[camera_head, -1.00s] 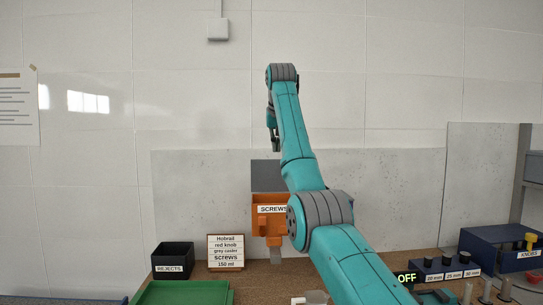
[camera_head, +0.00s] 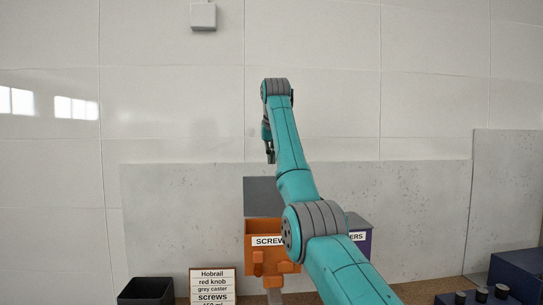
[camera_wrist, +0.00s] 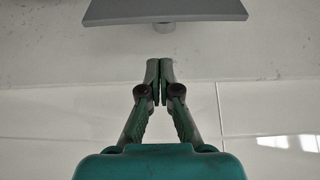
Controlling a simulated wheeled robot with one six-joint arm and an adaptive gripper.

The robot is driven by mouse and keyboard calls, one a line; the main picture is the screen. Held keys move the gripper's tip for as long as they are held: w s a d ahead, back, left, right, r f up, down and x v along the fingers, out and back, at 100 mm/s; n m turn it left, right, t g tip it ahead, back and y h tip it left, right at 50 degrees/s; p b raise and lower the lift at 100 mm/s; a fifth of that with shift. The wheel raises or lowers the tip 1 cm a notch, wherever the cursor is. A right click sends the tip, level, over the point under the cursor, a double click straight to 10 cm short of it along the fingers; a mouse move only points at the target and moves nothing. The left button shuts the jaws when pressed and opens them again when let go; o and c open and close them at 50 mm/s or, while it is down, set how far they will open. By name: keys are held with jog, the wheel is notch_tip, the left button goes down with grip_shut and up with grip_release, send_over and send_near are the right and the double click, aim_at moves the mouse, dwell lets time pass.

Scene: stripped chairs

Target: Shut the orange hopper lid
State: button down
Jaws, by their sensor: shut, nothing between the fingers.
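The orange hopper (camera_head: 256,228), labelled SCREWS, stands low in the middle of the head view, partly hidden by my arm. Its grey flat lid (camera_head: 262,196) stands raised at the back of the hopper, so the hopper is open. My gripper (camera_head: 270,159) hangs above the lid in the head view, pointing down. In the wrist view my gripper (camera_wrist: 160,62) is shut and empty. A grey panel, seemingly the lid (camera_wrist: 165,10), spans the top of that view with a small round stub below its edge. The fingertips look apart from it.
A dark purple container (camera_head: 358,224) stands right of the hopper, partly behind my arm. A black bin (camera_head: 146,290) and a sign card (camera_head: 212,284) are at lower left. Dark blue boxes (camera_head: 515,270) are at lower right. A grey wall panel (camera_head: 180,205) stands behind.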

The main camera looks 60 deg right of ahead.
send_over(269, 195)
jog(key=w+d, duration=0.2)
jog(key=d, duration=0.1)
jog(key=f, duration=0.6)
jog(key=shift+s+d, duration=0.1)
jog(key=shift+s, duration=0.1)
